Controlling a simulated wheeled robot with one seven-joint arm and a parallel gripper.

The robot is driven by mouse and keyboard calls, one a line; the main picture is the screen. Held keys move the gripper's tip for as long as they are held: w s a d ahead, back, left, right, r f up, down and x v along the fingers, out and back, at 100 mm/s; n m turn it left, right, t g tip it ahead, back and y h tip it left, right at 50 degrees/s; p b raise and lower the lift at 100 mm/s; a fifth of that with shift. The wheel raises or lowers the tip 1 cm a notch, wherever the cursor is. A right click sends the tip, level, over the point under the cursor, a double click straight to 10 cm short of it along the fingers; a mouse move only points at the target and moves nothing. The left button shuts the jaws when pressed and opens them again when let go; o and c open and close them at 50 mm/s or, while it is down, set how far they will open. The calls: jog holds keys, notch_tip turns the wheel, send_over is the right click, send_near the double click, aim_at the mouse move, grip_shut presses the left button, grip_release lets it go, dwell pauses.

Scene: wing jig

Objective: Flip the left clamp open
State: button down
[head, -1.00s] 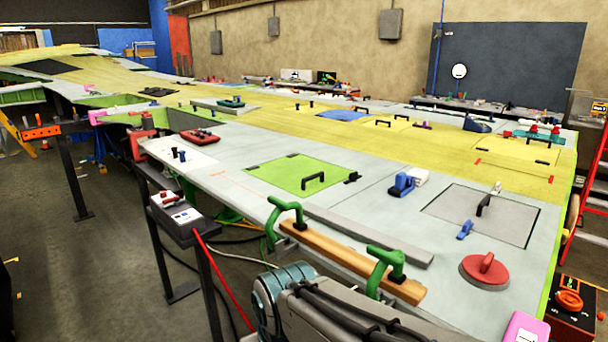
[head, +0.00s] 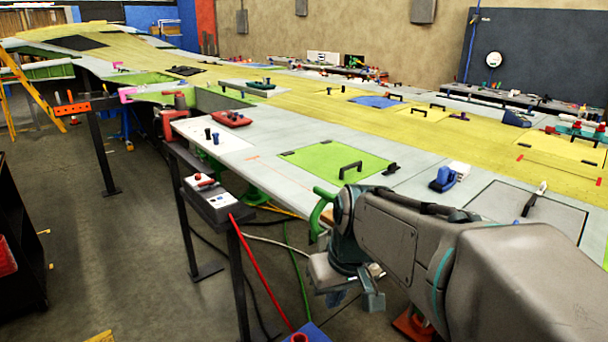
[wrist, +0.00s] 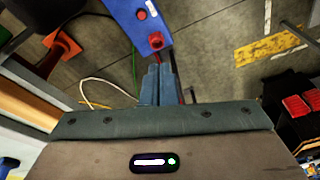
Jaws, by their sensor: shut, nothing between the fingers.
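The left clamp (head: 322,208) is green and stands at the near edge of the wing panel in the head view. My arm covers part of it, so its lower part and state are unclear. The other green clamp and most of the wooden bar are hidden behind my arm. My gripper (head: 348,296) hangs below the panel edge, just right of and under the left clamp, touching nothing that I can see. In the wrist view my gripper (wrist: 158,72) points at the floor with its fingers together and empty. No clamp is recognizable there.
A blue box (wrist: 143,22) with red buttons lies beyond my fingertips in the wrist view. A control box (head: 215,198) on a dark stand is left of my gripper. A red bar (head: 262,272) slants down nearby. Cables cross the floor. Open floor lies at the left.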

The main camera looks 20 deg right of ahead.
jog(key=w+d+r+n+y+p, duration=0.25)
jog(key=w+d+r, duration=0.35)
jog(key=w+r, duration=0.3)
jog(key=w+d+r+n+y+p, duration=0.1)
jog(key=w+d+r+y, duration=0.2)
jog(key=w+d+r, duration=0.6)
jog(key=shift+w+d+r+n+y, duration=0.1)
jog(key=shift+w+d+n+y, duration=0.1)
jog(key=shift+w+d+n, duration=0.35)
jog(key=shift+w+d+r+n+y, duration=0.1)
jog(key=shift+w+d+n+y, duration=0.2)
jog(key=shift+d, duration=0.45)
jog(key=shift+w+d+r+n+y, duration=0.1)
jog(key=shift+w+d+n, duration=0.2)
jog(key=shift+w+d, duration=0.3)
jog(key=shift+s+d, duration=0.1)
jog(key=shift+s, duration=0.05)
